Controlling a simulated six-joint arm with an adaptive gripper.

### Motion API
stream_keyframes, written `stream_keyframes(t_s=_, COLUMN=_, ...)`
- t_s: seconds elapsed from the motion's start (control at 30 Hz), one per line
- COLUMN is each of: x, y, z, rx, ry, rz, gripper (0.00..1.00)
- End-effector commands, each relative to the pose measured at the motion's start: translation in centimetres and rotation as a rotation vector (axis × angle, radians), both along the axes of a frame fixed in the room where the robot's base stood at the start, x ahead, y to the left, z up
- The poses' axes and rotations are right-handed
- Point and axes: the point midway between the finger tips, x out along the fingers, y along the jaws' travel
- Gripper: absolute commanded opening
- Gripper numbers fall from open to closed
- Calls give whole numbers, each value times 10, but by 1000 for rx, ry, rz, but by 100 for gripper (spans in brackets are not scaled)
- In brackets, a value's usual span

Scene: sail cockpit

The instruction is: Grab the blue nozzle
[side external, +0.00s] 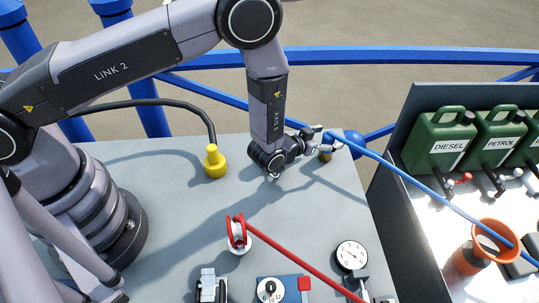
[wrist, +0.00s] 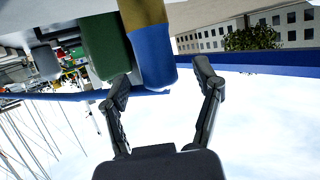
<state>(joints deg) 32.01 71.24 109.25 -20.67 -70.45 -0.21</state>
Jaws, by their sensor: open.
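The blue nozzle (wrist: 153,58) is a thick cylinder with a blue end and a yellow band, large in the wrist view. In the side external view the nozzle (side external: 327,137) is at the table's far right, above a brownish-yellow base (side external: 325,156), partly hidden by my gripper (side external: 315,138). In the wrist view my gripper (wrist: 164,80) is open, with one finger on each side of the blue end, which sits just beyond or between the fingertips. I cannot tell whether they touch it.
A blue hose (side external: 430,190) runs right from the nozzle past an orange funnel (side external: 495,235). Blue rails (side external: 400,55) pass behind. A green cylinder (wrist: 105,45) is beside the nozzle.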

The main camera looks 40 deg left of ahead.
Motion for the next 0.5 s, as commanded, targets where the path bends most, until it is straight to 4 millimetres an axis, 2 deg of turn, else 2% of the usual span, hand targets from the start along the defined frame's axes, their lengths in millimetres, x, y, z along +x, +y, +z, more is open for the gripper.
stream_keyframes(t_s=0.1, x=7, y=-1, z=-3, rx=1, ry=1, rz=1, gripper=65)
stream_keyframes(t_s=0.3, x=7, y=-1, z=-3, rx=1, ry=1, rz=1, gripper=65)
stream_keyframes(t_s=0.5, x=7, y=-1, z=-3, rx=1, ry=1, rz=0, gripper=39)
